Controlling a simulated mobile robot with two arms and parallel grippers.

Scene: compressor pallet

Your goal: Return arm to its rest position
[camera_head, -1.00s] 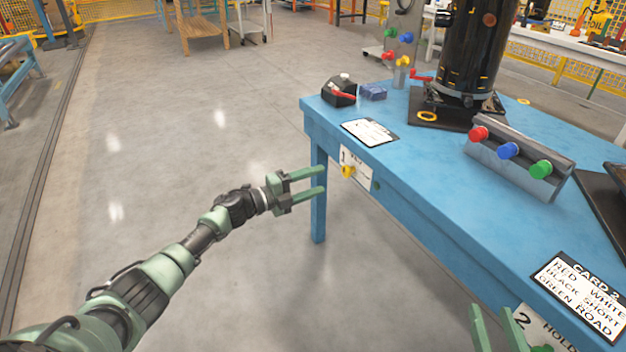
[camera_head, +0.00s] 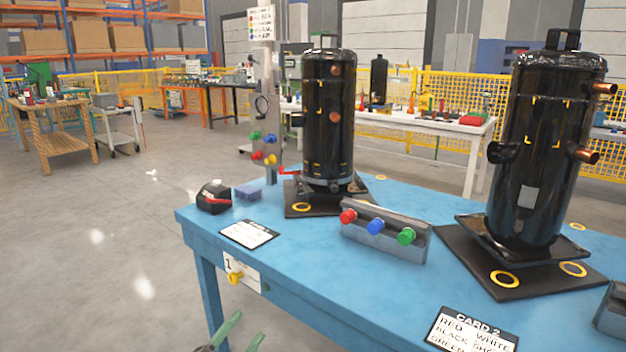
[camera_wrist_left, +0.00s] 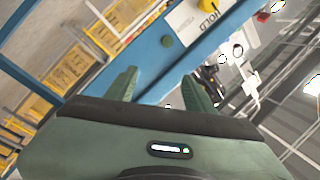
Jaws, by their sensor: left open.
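My left gripper (camera_head: 238,332) shows only its green fingers at the bottom edge of the head view. It is off the near side of the blue table (camera_head: 330,318), close to its front left leg. In the left wrist view, its two fingers (camera_wrist_left: 160,78) stand apart with nothing between them. A yellow knob (camera_wrist_left: 208,5) on a white HOLD label and the blue table edge (camera_wrist_left: 150,65) show beyond the fingers. The rest of my left arm is hidden below the head view. My right gripper is out of view.
On the table stand two black compressors (camera_head: 328,120) (camera_head: 541,150), a grey block with red, blue and green knobs (camera_head: 385,235), a black-and-red device (camera_head: 213,197) and a card (camera_head: 249,234). The floor to the left (camera_head: 90,250) is clear.

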